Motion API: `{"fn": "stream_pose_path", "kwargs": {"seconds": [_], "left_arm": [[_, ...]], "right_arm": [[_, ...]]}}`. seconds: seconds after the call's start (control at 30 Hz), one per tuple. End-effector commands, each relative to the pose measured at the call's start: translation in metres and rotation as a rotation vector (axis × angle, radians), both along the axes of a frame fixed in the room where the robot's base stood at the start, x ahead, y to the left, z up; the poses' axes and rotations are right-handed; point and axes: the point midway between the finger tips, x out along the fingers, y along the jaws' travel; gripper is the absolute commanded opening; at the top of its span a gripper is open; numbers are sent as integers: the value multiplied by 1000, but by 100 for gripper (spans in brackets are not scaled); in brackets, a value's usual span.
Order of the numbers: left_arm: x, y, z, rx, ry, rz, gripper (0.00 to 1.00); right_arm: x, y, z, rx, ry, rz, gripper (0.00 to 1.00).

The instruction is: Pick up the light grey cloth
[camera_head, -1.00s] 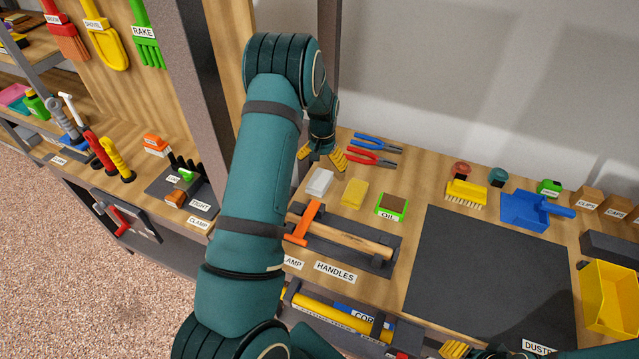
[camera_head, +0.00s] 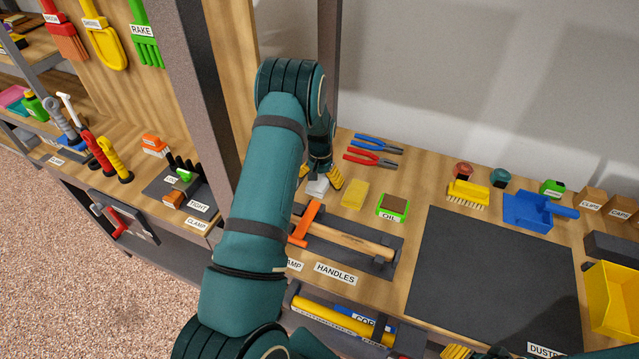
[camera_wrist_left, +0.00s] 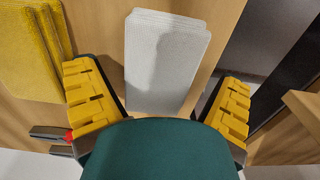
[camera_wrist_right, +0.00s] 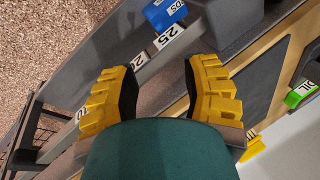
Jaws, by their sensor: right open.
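The light grey cloth (camera_head: 317,187) is a small folded block lying on the wooden bench top, left of the yellow cloth (camera_head: 354,194). In the left wrist view the grey cloth (camera_wrist_left: 164,62) lies between the two yellow fingers of my left gripper (camera_wrist_left: 160,105), with a gap on each side. My left gripper (camera_head: 320,178) is open and right over the cloth in the head view, its fingers hiding part of it. My right gripper (camera_wrist_right: 158,95) is open and empty in the right wrist view, away from the cloth near the bench's front.
Red-handled pliers (camera_head: 370,161) and blue-handled pliers (camera_head: 379,144) lie behind the cloths. A green-edged OIL block (camera_head: 393,207) lies to the right. An upright post (camera_head: 328,70) stands behind my left gripper. The dark mat (camera_head: 490,280) is clear.

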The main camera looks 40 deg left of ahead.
Motion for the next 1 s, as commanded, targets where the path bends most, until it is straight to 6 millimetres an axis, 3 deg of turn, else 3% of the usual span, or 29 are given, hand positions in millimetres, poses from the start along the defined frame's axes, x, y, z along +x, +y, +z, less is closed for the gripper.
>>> {"fn": "stream_pose_path", "kwargs": {"seconds": [0.03,0.17,0.57,0.67,1.0], "left_arm": [[0,0,0,0,0,0,72],[0,0,0,0,0,0,28],[0,0,3,0,-1,0,27],[1,0,14,1,-4,0,27],[1,0,78,1,-3,0,27]], "right_arm": [[0,0,0,0,0,0,47],[0,0,0,0,0,0,47],[0,0,1,0,0,0,47],[-1,0,4,0,1,0,47],[-3,0,17,1,8,2,47]]}}
